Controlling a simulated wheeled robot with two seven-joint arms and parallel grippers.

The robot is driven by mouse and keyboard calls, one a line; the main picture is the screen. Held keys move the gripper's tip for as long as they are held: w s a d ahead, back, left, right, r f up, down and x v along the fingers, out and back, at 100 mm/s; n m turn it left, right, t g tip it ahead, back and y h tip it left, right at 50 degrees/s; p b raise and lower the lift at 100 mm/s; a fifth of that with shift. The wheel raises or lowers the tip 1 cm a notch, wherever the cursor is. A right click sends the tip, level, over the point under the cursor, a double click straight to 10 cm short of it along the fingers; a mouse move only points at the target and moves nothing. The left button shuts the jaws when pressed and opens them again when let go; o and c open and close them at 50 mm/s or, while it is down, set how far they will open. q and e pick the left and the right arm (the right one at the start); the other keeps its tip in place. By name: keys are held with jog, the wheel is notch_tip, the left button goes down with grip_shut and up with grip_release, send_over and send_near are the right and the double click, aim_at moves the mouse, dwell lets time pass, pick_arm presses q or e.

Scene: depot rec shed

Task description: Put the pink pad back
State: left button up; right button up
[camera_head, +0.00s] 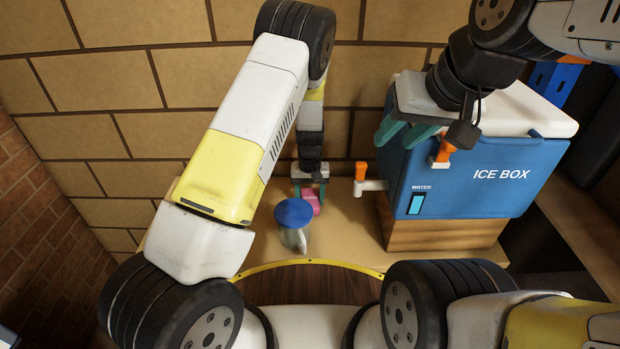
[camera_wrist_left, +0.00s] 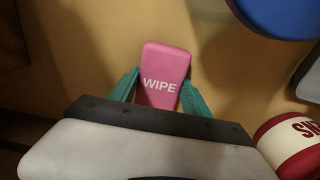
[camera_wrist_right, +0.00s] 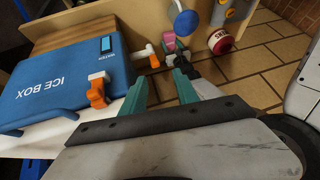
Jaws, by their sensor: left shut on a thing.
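The pink pad (camera_head: 312,201), marked WIPE, sits between the green fingers of my left gripper (camera_head: 309,190), which is shut on it. In the left wrist view the pad (camera_wrist_left: 164,68) points away from the palm, above the tan surface; I cannot tell whether it touches that surface. The pad (camera_wrist_right: 169,41) also shows small in the right wrist view. My right gripper (camera_head: 395,140) is open and empty, in front of the blue ice box (camera_head: 480,175); its parted fingers (camera_wrist_right: 160,88) fill the middle of the right wrist view.
A blue-lidded container (camera_head: 294,214) stands close in front of the pad on the tan counter (camera_head: 345,235). The ice box's orange-handled tap (camera_head: 361,172) juts out to the pad's right. A brick wall is behind.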

pick_arm(q)
jog(key=o, duration=1.2)
notch_tip(320, 180, up, 12)
notch_tip(320, 180, up, 11)
jog(key=t+h, duration=0.1)
jog(key=h, duration=0.1)
send_over(310, 197)
jog(key=s+a, duration=0.4)
jog(key=s+a+r+t, duration=0.2)
jog(key=s+a+r, duration=0.3)
jog(key=s+r, duration=0.3)
jog(key=s+a+r+t, duration=0.3)
jog(key=s+a+r, duration=0.2)
jog(key=s, duration=0.9)
notch_tip(310, 197, up, 4)
jog(key=shift+s+f+m, duration=0.15)
jog(key=shift+s+m, duration=0.15)
jog(key=shift+s, duration=0.05)
jog(key=shift+a, duration=0.1)
